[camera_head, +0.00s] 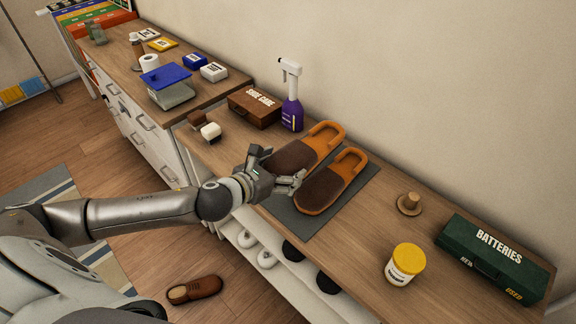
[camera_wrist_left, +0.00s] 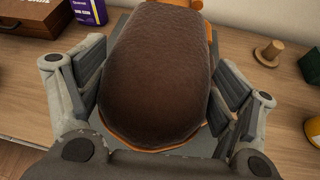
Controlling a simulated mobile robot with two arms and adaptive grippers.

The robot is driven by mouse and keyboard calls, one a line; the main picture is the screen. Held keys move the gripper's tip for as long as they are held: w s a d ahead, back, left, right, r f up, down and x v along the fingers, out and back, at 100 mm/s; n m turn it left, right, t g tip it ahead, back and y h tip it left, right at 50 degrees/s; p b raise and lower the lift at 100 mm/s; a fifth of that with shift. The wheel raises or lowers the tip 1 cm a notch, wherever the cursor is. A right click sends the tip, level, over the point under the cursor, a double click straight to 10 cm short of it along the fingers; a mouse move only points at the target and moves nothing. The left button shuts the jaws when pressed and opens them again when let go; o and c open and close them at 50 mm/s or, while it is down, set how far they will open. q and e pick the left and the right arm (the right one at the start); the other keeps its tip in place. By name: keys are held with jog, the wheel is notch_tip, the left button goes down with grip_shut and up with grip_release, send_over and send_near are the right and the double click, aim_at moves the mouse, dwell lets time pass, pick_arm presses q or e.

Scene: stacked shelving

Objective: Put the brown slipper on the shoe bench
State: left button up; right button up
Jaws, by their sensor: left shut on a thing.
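Two brown slippers with orange soles are on the grey mat (camera_head: 290,220) on the wooden top of the shoe bench (camera_head: 345,262). My left gripper (camera_head: 280,171) is shut around the toe of the left brown slipper (camera_head: 292,156). The right brown slipper (camera_head: 332,187) lies close beside it, heel pointing away. In the left wrist view the held slipper (camera_wrist_left: 155,75) fills the middle between the two fingers. I cannot tell whether it touches the mat or is slightly raised. My right gripper is not in view.
A purple spray bottle (camera_head: 291,95) and a shoe care box (camera_head: 254,107) stand behind left. A wooden knob (camera_head: 409,203), yellow-lidded jar (camera_head: 404,264) and green batteries box (camera_head: 491,256) stand to the right. A brown shoe (camera_head: 195,289) lies on the floor. Shoes sit on the lower shelf.

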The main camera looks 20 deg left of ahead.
pick_arm(q)
jog(key=w, duration=0.1)
jog(key=w+a+f, duration=0.1)
jog(key=w, duration=0.1)
jog(key=w+a+f, duration=0.1)
jog(key=shift+w+a+p, duration=0.15)
jog(key=shift+a+p, duration=0.1)
jog(key=shift+p, duration=0.15)
jog(key=w+f, duration=0.1)
jog(key=w+a+f, duration=0.1)
jog(key=f, duration=0.1)
jog(key=w+a+f, duration=0.1)
jog(key=f, duration=0.1)
jog(key=shift+w, duration=0.3)
jog(key=shift+w+a+f, duration=0.3)
jog(key=shift+w+f, duration=0.05)
jog(key=shift+f, duration=0.3)
notch_tip(320, 180, down, 2)
jog(key=shift+d+f+p, duration=0.1)
jog(key=shift+p, duration=0.2)
jog(key=shift+f, duration=0.35)
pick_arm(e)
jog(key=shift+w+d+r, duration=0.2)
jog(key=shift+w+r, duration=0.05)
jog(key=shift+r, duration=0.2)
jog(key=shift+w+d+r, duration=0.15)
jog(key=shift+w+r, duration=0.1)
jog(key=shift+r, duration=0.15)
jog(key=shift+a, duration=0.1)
